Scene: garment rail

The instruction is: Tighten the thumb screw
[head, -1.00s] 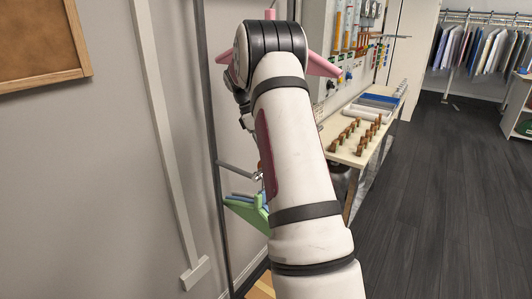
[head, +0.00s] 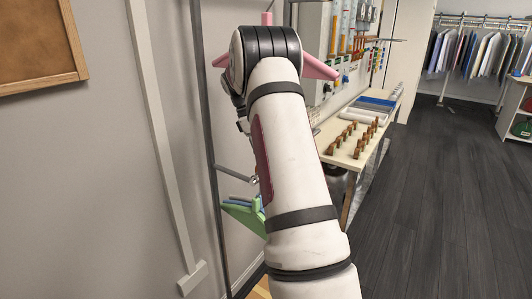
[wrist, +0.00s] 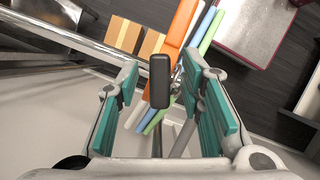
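The thumb screw appears as a dark, rounded, upright knob (wrist: 159,82) in the middle of the wrist view, with a thin post below it. My gripper (wrist: 163,95) is open, with one teal-padded finger on each side of the knob. Gaps show between the knob and both pads, and I cannot tell how deep it sits between them. In the head view my own arm hides the gripper and the knob. There the garment rail's upright (head: 212,150) stands left of my arm, with a short metal rod (head: 234,173) reaching from it.
Orange, white, green and blue hangers (wrist: 204,38) lie beyond the fingers in the wrist view, near brown boxes (wrist: 125,35). A pink hanger (head: 320,68) shows behind my arm. A workbench (head: 340,160) with wooden pegs stands right. Dark floor (head: 440,190) is open at the right.

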